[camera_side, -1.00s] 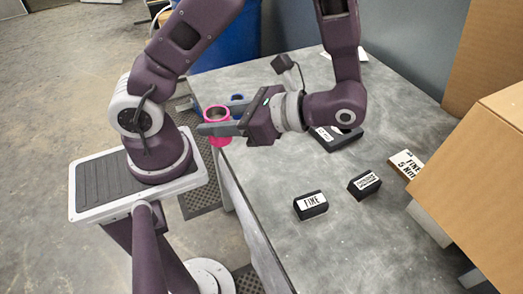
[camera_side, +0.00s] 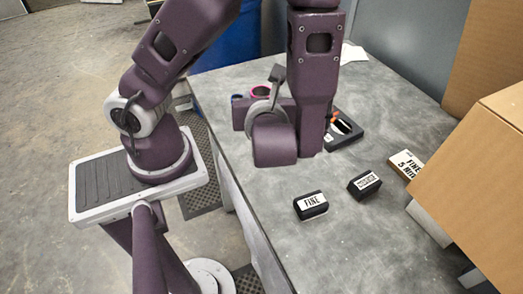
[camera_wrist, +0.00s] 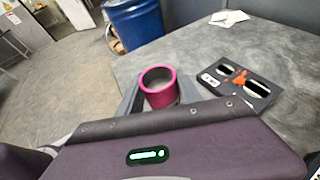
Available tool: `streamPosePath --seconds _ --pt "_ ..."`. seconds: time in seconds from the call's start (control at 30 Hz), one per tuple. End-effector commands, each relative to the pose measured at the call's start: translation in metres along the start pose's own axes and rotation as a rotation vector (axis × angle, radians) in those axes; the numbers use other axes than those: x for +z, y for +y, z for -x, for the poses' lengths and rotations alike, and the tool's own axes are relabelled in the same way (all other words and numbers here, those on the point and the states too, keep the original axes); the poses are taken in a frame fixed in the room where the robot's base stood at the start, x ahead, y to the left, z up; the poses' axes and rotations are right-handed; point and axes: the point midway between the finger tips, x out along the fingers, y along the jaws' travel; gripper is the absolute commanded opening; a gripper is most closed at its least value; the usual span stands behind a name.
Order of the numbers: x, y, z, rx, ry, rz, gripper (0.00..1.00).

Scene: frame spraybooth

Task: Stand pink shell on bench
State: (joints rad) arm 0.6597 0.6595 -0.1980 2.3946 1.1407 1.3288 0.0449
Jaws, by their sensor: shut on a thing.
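The pink shell (camera_wrist: 158,104) is a short open cylinder with a grey inside. In the wrist view it sits between the two grey fingers of my gripper (camera_wrist: 160,95), its open end facing up toward the camera, and it looks roughly upright. My gripper is shut on it. The shell is over the far-left part of the grey bench (camera_side: 240,165). I cannot tell whether its base touches the bench.
The front-left bench is clear.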

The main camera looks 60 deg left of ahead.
Motion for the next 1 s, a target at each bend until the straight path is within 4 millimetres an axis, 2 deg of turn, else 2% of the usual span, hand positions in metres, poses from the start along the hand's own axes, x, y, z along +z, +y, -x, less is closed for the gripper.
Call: streamPosePath --seconds 0.17,0.3,0.6,0.97,1.0 --pt "-0.023 0.000 -0.009 0.003 -0.002 -0.006 0.00" --pt "-0.054 0.001 -0.022 0.003 -0.002 -0.007 0.00" --pt "-0.103 0.000 -0.043 0.003 -0.001 -0.002 0.00" --pt "-0.109 0.000 -0.045 0.002 0.000 0.002 0.00" --pt "-0.109 0.000 -0.045 0.002 0.001 0.002 0.48"
